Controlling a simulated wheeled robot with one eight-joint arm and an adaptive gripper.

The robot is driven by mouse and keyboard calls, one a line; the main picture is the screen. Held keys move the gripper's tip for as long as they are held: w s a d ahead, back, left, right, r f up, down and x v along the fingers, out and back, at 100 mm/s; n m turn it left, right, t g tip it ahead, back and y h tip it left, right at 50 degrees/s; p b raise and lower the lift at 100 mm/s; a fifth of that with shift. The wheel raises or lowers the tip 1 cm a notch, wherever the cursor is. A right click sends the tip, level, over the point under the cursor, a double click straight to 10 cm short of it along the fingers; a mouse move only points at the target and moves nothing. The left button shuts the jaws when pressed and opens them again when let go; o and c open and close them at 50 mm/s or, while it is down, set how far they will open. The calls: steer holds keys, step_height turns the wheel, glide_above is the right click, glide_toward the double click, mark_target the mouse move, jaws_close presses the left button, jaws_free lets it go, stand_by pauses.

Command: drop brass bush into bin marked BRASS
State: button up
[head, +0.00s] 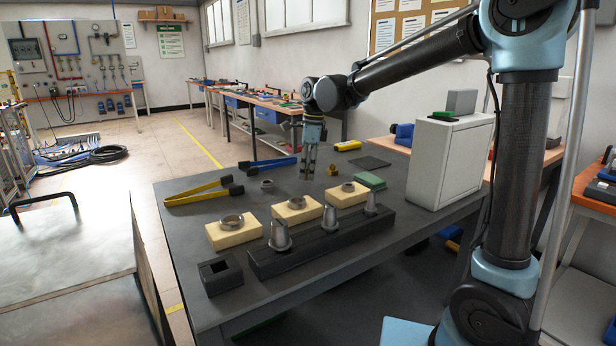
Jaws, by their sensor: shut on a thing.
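My gripper (308,174) points down over the back middle of the dark table (185,222). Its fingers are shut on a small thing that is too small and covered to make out. A small brass-coloured bush (333,170) shows just right of the fingertips, apart from them, at or near the table top. A small dark box with a square opening (220,273) stands at the table's front left. I can read no BRASS mark on it or on any other container in view.
Metal rings sit on several yellow blocks (234,240). Metal cones stand on a long black bar (300,253) in front. Yellow tongs (198,192) and blue tongs (268,163) lie at the back left. A white cabinet (440,165) stands at the right.

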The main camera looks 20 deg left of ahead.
step_height(320, 180, up, 8)
stand_by(0.4)
steer(key=shift+s, duration=0.1)
stand_by(0.5)
